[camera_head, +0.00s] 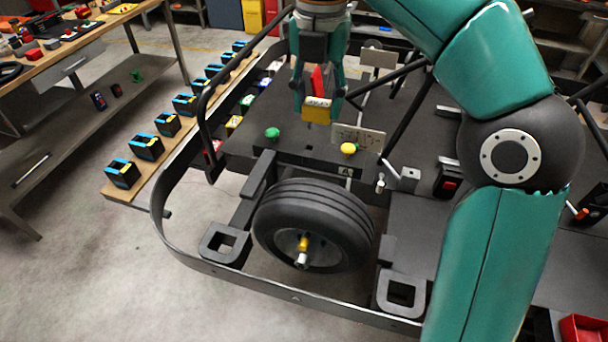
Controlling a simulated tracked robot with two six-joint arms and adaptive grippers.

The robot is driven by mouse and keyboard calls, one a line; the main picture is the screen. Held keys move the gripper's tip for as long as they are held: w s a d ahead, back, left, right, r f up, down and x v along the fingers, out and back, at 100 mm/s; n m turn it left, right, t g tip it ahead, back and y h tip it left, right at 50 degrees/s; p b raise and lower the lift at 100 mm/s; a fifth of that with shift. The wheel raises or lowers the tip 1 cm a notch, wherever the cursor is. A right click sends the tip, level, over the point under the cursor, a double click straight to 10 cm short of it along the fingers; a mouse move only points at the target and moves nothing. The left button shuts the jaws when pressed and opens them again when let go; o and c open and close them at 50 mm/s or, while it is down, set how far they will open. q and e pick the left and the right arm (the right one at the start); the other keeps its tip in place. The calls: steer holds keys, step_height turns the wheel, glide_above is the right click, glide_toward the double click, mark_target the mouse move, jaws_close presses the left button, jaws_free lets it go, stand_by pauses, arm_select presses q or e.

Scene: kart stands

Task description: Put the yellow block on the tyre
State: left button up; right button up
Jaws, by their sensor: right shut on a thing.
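My right gripper (318,97) hangs down over the kart's dark plate, its arm coming in from the right. It is shut on the yellow block (317,115), which has a pale label on its upper part and shows between the fingertips. A red piece (318,79) shows between the fingers just above the block. The tyre (315,210) is black and stands upright at the front of the kart, nearer to me and below the block in the picture. The block and the tyre are well apart. My left gripper is not in view.
A green knob (272,133) and a yellow knob (348,149) stand on the plate between block and tyre. A curved bumper bar (295,298) runs around the front. A wooden bench (146,187) with several black-and-blue boxes is at left. My right arm covers much of the right side.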

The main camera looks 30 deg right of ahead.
steer(key=b, duration=0.3)
glide_above(314, 194)
step_height(314, 194, down, 15)
steer(key=shift+f, duration=0.6)
step_height(314, 194, down, 3)
steer(key=shift+r, duration=0.1)
steer(key=shift+f, duration=0.25)
steer(key=o, duration=0.5)
steer(key=shift+f, duration=0.15)
steer(key=o, duration=0.4)
steer(key=shift+o, duration=0.2)
